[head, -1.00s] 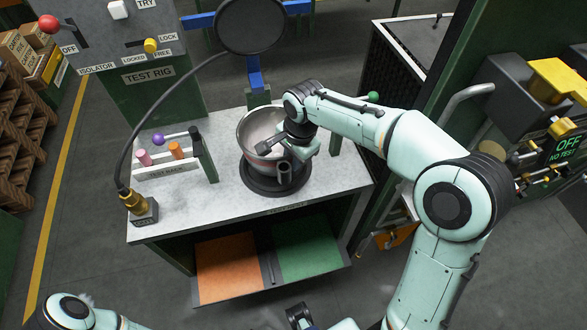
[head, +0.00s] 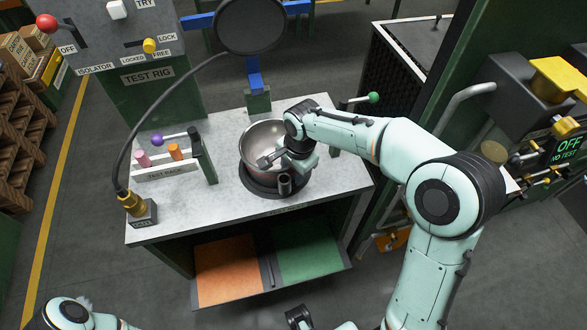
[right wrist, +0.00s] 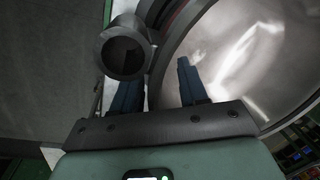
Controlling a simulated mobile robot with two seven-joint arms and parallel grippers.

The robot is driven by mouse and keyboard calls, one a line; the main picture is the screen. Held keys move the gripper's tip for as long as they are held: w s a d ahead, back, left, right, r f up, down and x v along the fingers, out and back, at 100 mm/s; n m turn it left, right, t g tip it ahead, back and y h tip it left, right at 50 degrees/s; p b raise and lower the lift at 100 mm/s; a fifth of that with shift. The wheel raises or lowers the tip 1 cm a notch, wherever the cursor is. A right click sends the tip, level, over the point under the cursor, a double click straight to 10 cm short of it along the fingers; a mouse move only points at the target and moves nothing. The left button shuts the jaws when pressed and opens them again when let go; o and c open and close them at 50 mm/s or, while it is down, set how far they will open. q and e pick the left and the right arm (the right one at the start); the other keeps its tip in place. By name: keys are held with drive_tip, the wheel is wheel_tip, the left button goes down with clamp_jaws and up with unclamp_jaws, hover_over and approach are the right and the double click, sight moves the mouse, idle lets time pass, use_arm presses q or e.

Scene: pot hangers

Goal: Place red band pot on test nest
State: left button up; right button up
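The steel pot (head: 262,133) sits upright on the round black nest (head: 262,190) on the bench. Its red band (right wrist: 176,18) shows as a dark red strip in the right wrist view. A short dark tube (head: 284,186) stands at the pot's front and also shows close up in the right wrist view (right wrist: 122,52). My right gripper (head: 272,160) is at the pot's front right rim. In the right wrist view its fingers (right wrist: 160,80) straddle the pot wall with a visible gap, one inside and one outside. The left fingertip is partly hidden by the tube.
A test rack (head: 166,173) with colored plugs stands left on the bench. A brass-topped cable fitting (head: 135,205) is at the front left corner. A round dark disc (head: 250,25) rises behind the pot, and a green-knobbed lever (head: 373,97) is at right.

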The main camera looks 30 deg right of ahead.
drive_tip(key=shift+r, duration=0.25)
wheel_tip(320, 180, up, 12)
drive_tip(key=s+p, duration=0.1)
drive_tip(key=shift+s+d+f+p, duration=0.15)
drive_tip(key=shift+s+d+p, duration=0.15)
drive_tip(key=shift+p, duration=0.1)
idle(0.3)
